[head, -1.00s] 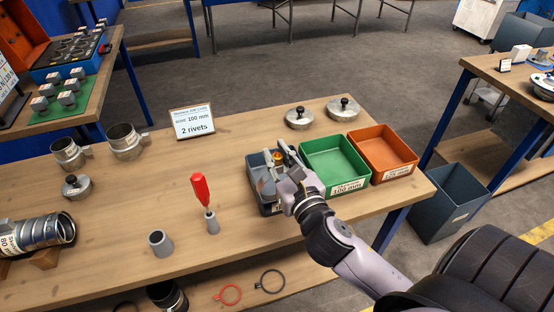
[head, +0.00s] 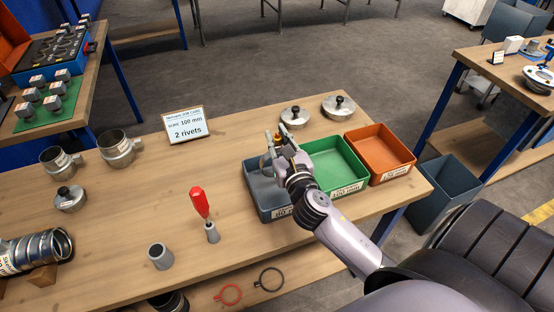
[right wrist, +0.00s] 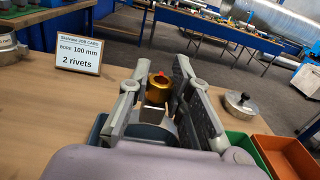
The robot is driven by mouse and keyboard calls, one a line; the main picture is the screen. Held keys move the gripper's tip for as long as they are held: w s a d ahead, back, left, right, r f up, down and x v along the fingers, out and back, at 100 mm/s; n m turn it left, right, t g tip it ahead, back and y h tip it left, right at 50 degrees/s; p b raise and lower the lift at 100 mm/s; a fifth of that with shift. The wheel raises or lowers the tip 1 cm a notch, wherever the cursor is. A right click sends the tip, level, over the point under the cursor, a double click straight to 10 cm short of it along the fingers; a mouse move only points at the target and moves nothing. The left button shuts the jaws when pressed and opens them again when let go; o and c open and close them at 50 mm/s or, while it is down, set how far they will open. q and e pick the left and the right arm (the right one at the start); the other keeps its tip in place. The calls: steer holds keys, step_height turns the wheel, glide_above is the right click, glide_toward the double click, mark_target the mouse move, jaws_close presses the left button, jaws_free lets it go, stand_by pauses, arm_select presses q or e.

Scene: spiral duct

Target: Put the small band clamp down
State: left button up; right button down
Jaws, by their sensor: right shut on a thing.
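My right gripper (head: 279,145) is shut on the small band clamp (right wrist: 158,92). In the right wrist view its brass-coloured cylindrical part and a grey block show between the two fingers. The gripper is over the back part of the blue-grey bin (head: 252,191), above the table (head: 130,215). The bin's front label is partly readable as a size in mm. My left gripper is not in view.
A green bin (head: 357,185) and an orange bin (head: 400,172) stand right of the blue-grey one. Two lidded metal discs (head: 293,117) lie behind. A job card (head: 186,127), a red-handled tool (head: 200,203) and a grey cup (head: 160,256) stand left.

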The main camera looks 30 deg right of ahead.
step_height(320, 180, down, 2)
steer(key=shift+f, duration=0.15)
steer(key=shift+f+b, duration=0.3)
steer(key=shift+f, duration=0.05)
step_height(320, 180, down, 4)
steer(key=shift+r+b, duration=0.2)
steer(key=shift+b, duration=0.55)
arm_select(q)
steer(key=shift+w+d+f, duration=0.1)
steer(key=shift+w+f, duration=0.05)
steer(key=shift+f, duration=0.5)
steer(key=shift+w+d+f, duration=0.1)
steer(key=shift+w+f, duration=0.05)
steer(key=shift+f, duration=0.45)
arm_select(e)
steer(key=shift+f, duration=0.2)
steer(key=c, duration=1.5)
jaws_free()
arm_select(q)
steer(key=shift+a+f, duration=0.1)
arm_select(e)
steer(key=shift+o, duration=0.2)
